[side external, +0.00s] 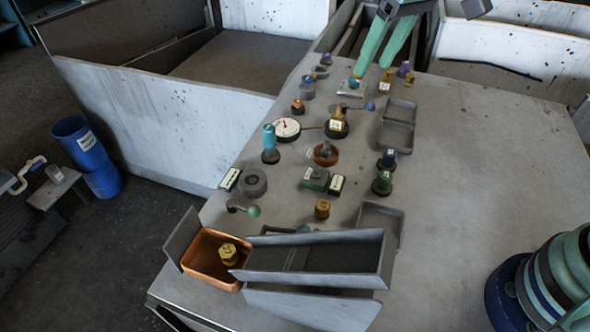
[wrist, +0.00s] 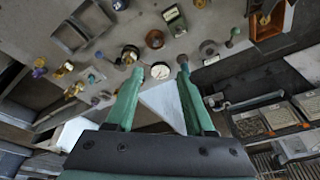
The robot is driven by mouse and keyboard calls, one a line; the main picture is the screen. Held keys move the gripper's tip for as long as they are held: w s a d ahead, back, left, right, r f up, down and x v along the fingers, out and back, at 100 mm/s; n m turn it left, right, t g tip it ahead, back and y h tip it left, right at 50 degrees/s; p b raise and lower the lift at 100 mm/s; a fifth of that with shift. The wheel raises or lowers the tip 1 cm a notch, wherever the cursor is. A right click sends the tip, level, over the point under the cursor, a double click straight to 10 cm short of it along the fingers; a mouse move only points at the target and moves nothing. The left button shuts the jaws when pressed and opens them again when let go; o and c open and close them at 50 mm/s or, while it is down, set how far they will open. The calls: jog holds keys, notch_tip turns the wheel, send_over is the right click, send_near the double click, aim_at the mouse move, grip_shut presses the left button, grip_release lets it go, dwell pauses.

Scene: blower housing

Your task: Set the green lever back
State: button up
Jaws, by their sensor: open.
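The green lever (side external: 254,211) has a round green knob on a short dark arm, and lies near the left edge of the bench, behind the copper tray. A small lever that appears to be the same one shows at upper right in the wrist view (wrist: 235,32). A second green piece (side external: 303,229) is partly hidden behind the grey channel, so I cannot tell what it is. My gripper (side external: 373,70) is at the far end of the bench, well away from the green lever. Its two mint-green fingers are apart and empty, also in the wrist view (wrist: 161,68).
A copper tray (side external: 196,262) holding a brass nut and a grey channel (side external: 318,244) stand in front of the green lever. A grey ring (side external: 252,183), a gauge (side external: 287,128) and several knobs crowd the panel. The bench's right side (side external: 490,150) is mostly clear.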

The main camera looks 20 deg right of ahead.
jog(key=shift+c, duration=1)
jog(key=n+g+h, duration=0.1)
jog(key=n+g, duration=0.2)
jog(key=n, duration=0.1)
send_over(247, 209)
notch_tip(247, 209, down, 14)
notch_tip(247, 209, down, 11)
jog(key=shift+w+r, duration=0.1)
grip_shut()
